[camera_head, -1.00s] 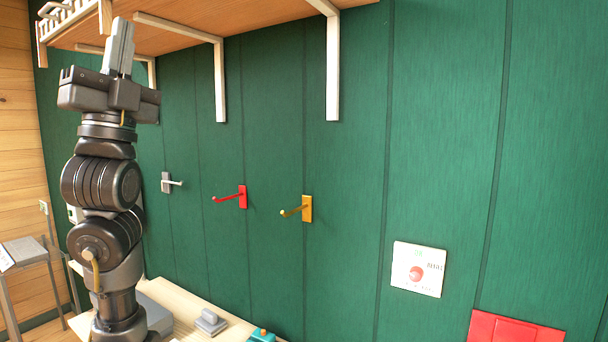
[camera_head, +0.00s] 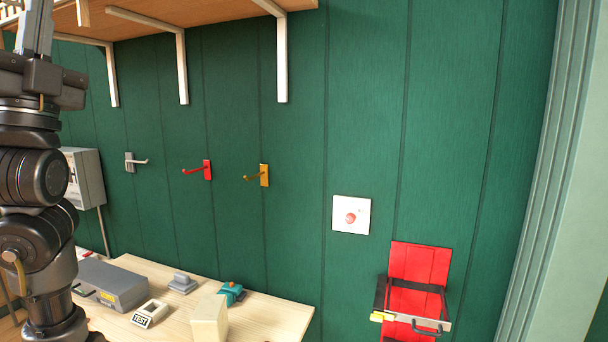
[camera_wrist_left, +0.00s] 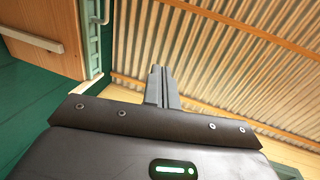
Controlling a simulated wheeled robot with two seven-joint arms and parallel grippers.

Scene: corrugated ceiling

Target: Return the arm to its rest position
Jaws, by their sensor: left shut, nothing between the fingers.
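My left arm stands upright at the left edge of the head view, with its gripper (camera_head: 36,28) pointing up beside the wooden shelf. Its two fingers are shut together with nothing between them. In the left wrist view the closed fingers (camera_wrist_left: 161,88) point up toward the corrugated ceiling (camera_wrist_left: 215,50). My right arm and gripper are not in view.
A wooden shelf (camera_head: 150,22) on white brackets hangs on the green wall close to my left gripper. Three hooks, a red-button plate (camera_head: 351,215) and a red holder (camera_head: 418,265) are on the wall. Below, a wooden bench (camera_head: 262,318) carries a grey box (camera_head: 112,285) and small items.

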